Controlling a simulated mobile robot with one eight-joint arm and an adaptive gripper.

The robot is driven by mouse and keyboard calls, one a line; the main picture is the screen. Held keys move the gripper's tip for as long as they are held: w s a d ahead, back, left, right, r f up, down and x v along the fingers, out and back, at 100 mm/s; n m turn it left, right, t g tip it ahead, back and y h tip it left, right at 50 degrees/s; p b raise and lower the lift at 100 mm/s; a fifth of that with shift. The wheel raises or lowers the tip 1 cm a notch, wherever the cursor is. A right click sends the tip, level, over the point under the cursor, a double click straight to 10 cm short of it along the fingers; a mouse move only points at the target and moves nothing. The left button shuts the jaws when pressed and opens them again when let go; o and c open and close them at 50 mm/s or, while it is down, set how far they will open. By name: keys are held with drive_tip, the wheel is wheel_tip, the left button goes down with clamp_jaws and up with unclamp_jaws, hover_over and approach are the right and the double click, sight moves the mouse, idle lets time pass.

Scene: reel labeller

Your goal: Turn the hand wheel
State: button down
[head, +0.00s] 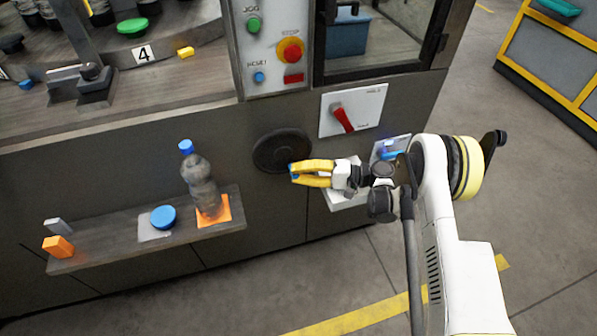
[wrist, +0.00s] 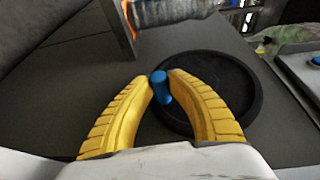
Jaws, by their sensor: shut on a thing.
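The hand wheel (head: 277,150) is a black disc on the front panel of the machine. In the wrist view the wheel (wrist: 245,95) lies right behind my fingers. It has a blue knob (wrist: 161,90) near its left edge in that view. My gripper (head: 293,172) has yellow fingers and reaches the lower right part of the wheel. In the wrist view my gripper (wrist: 160,80) is shut on the blue knob, with one finger on each side of it. In the head view the fingers hide most of the knob.
A shelf (head: 115,250) at the left holds a bottle (head: 200,180) with a blue cap, a blue round lid (head: 163,217) and small blocks. A red switch lever (head: 342,118) sits on a white plate right of the wheel. Buttons (head: 290,50) are above it. Open floor lies at the right.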

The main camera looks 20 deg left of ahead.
drive_tip(key=shift+a+f+y, duration=0.1)
drive_tip(key=shift+a+y, duration=0.05)
drive_tip(key=shift+y, duration=0.15)
idle(0.4)
drive_tip(key=c, duration=1.3)
unclamp_jaws()
drive_tip(key=shift+w, duration=0.15)
drive_tip(key=shift+o, duration=0.2)
